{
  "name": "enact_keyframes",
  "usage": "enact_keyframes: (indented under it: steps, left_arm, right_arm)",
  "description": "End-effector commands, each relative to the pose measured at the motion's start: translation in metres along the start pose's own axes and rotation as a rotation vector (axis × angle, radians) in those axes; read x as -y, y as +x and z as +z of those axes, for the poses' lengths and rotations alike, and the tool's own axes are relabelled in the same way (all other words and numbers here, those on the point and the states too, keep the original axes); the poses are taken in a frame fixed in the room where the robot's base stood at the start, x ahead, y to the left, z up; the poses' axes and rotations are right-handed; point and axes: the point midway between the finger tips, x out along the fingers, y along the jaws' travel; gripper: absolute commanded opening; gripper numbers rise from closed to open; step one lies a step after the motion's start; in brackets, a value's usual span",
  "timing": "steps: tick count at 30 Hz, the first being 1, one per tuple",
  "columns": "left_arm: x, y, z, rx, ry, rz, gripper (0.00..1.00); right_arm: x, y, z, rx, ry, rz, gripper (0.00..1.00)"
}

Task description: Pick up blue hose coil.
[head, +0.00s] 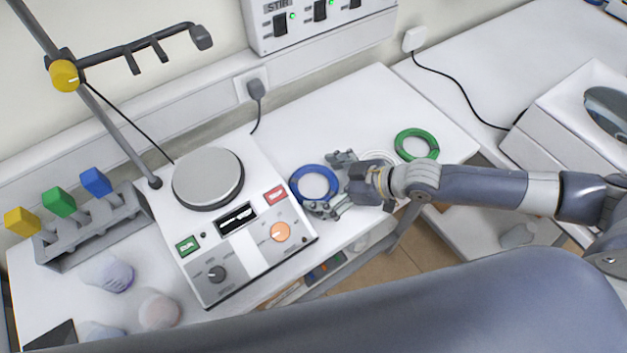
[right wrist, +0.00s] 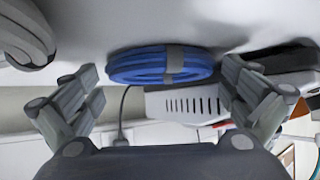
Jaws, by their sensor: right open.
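The blue hose coil (head: 312,169) lies flat on the white bench, right of the hotplate stirrer. My right gripper (head: 328,183) is open, low over the bench at the coil's right side, with one finger near its far edge and one near its near edge. In the right wrist view the blue coil (right wrist: 140,66), with a grey band around it, lies ahead between the spread fingers of the gripper (right wrist: 161,74). The fingers look apart from the coil. My left gripper is not in view.
The hotplate stirrer (head: 235,222) stands left of the coil. A green coil (head: 415,131) lies to the right, and a white coil (head: 379,157) is partly hidden behind my right gripper. A rack (head: 92,228) with coloured-handled items stands at the left. The bench's back middle is clear.

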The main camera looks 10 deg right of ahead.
Motion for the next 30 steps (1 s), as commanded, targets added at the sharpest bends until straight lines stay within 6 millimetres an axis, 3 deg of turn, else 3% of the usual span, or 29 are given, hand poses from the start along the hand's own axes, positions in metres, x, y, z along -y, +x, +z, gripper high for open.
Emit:
enact_keyframes:
  steps: [8,14,16,17,23,26,30]
  left_arm:
    - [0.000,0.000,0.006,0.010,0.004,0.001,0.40]
    - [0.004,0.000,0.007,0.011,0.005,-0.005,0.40]
    - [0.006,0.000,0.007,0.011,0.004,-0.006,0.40]
    - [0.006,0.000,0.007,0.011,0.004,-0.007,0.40]
    - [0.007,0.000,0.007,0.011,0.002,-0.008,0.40]
    - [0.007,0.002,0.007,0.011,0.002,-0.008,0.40]
    - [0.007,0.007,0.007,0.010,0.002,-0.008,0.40]
  right_arm:
    - [0.000,0.002,0.000,0.000,0.000,0.001,0.98]
    - [0.000,0.002,0.001,0.001,0.000,0.000,0.53]
    - [0.000,0.002,0.000,0.000,-0.001,0.000,0.53]
    - [0.000,0.002,0.000,0.000,-0.001,0.000,0.47]
    - [0.000,0.001,-0.001,0.001,-0.001,0.000,0.47]
    - [-0.001,-0.003,-0.007,-0.002,-0.001,0.001,0.31]
    - [-0.001,-0.017,-0.027,-0.004,-0.004,0.002,0.31]
